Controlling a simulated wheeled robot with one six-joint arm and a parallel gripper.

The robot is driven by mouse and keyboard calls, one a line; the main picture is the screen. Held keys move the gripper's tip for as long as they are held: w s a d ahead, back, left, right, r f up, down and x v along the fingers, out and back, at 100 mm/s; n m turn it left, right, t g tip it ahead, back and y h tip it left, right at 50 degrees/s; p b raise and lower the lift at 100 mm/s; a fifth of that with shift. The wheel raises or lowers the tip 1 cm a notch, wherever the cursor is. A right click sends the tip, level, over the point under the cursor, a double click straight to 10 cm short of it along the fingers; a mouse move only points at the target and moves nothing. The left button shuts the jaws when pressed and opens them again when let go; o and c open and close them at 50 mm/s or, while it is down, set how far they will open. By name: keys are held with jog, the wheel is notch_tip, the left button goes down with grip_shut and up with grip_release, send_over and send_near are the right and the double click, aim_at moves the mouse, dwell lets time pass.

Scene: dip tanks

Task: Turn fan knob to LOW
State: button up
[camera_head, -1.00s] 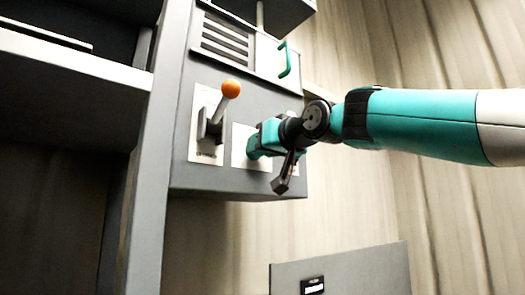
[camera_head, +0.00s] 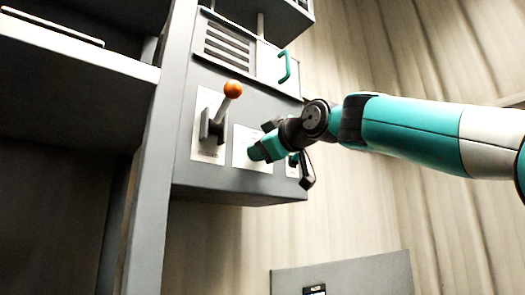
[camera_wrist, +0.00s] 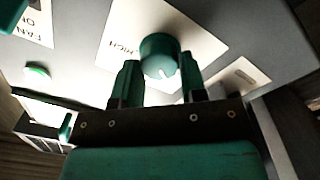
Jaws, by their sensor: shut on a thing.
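The fan knob (camera_wrist: 160,55) is a round teal knob on a white label plate, with part of the word HIGH readable beside it in the wrist view. My gripper (camera_wrist: 160,82) has its two dark teal fingers on either side of the knob and is shut on it. In the head view my gripper (camera_head: 262,150) reaches from the right to the white plate (camera_head: 240,152) on the grey control box, and it hides the knob there. The LOW mark cannot be read.
A lever with an orange ball (camera_head: 233,89) stands just left of my gripper on the grey control box (camera_head: 225,190). Above are a vent grille (camera_head: 222,45) and a green handle (camera_head: 284,66). A grey panel (camera_head: 345,275) stands below right.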

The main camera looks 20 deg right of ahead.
jog(key=shift+n, duration=0.4)
jog(key=o, duration=0.9)
jog(key=shift+o, duration=0.2)
jog(key=b+v, duration=0.5)
jog(key=v, duration=1.2)
jog(key=shift+s+b, duration=0.3)
jog(key=shift+f, duration=0.15)
